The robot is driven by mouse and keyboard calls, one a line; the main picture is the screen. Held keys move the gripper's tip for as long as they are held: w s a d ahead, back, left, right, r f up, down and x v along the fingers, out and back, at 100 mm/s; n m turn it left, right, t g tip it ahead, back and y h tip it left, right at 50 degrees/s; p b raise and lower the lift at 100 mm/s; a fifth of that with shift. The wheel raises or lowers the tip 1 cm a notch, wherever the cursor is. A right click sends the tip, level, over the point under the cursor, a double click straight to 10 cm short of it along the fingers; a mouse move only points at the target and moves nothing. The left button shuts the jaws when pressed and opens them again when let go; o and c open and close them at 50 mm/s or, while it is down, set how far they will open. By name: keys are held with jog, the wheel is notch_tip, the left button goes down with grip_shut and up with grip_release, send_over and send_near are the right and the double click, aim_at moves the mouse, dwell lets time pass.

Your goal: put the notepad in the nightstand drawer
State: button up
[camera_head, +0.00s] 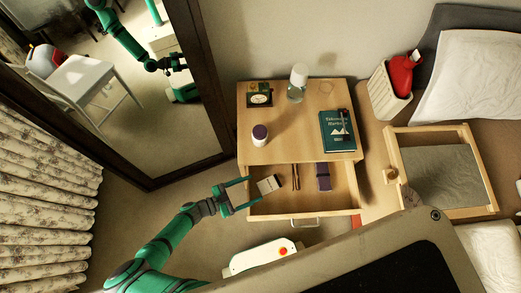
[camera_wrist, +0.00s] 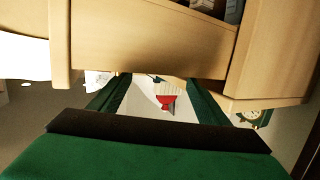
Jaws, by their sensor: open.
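The nightstand (camera_head: 290,95) has its drawer (camera_head: 335,207) pulled out. A small pale pad, which looks like the notepad (camera_head: 268,185), lies at a slant within the drawer's left part in the head view. I cannot tell whether it rests flat on the drawer bottom. My gripper (camera_head: 252,192) is open at the drawer's left side, its fingertips just left of the pad. In the wrist view my open gripper (camera_wrist: 155,92) has both green fingers apart with no held object visible between them. Wooden panels (camera_wrist: 150,35) fill the top there.
Pens (camera_head: 295,177) and a dark purple item (camera_head: 323,177) lie in the drawer. On the nightstand top are a clock (camera_head: 260,94), a glass bottle (camera_head: 298,83), a purple-lidded jar (camera_head: 260,135) and a teal book (camera_head: 338,132). A bed with a wooden tray (camera_head: 460,205) is right.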

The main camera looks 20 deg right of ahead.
jog(key=shift+v, duration=2.7)
jog(key=shift+r, duration=0.1)
jog(key=s+a+r+n+t+y, duration=0.2)
jog(key=s+r+n+t+y, duration=0.5)
jog(key=s+r+t, duration=0.4)
jog(key=d+r+n+t+y, duration=0.2)
jog(key=r+n+y, duration=0.6)
jog(key=r, duration=1.1)
jog(key=shift+s+d+r+n+t+y, duration=0.3)
jog(key=shift+s+d+n+t, duration=0.15)
jog(key=shift+d+n, duration=0.35)
